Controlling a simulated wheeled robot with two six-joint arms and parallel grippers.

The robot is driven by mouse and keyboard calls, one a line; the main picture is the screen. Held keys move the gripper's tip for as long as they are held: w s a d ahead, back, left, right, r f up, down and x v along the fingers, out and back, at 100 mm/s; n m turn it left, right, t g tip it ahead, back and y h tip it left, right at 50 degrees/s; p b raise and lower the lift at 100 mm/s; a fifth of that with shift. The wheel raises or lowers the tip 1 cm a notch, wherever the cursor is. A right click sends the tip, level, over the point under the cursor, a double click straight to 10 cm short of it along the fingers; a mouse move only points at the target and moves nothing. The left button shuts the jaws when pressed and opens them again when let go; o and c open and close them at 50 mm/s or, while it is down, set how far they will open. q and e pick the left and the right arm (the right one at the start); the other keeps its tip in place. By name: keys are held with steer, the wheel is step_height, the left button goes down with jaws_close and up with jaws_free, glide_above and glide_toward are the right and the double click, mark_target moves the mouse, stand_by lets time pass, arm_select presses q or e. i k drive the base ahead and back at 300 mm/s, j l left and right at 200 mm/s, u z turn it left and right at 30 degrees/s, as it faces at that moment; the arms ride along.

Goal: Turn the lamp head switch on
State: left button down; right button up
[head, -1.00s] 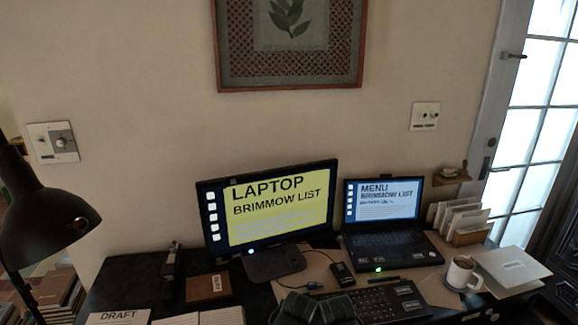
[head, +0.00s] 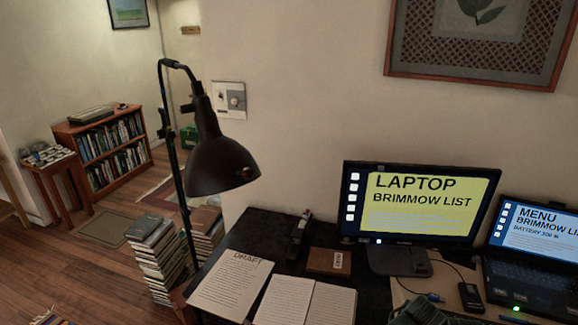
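A black floor lamp (head: 215,160) stands left of the desk in the head view. Its dark bell-shaped head hangs from a curved arm at the top of a thin pole and tilts down to the right. Neither of my grippers can be made out in this view.
The black desk (head: 262,240) holds papers, an open book (head: 305,300), a monitor (head: 420,205) and a laptop (head: 535,250). Book stacks (head: 160,260) stand on the floor beside the lamp pole. A bookcase (head: 105,148) and small table (head: 58,170) stand at left, with open wooden floor before them.

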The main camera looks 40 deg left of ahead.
mark_target(184, 110)
steer(key=u, duration=1.6)
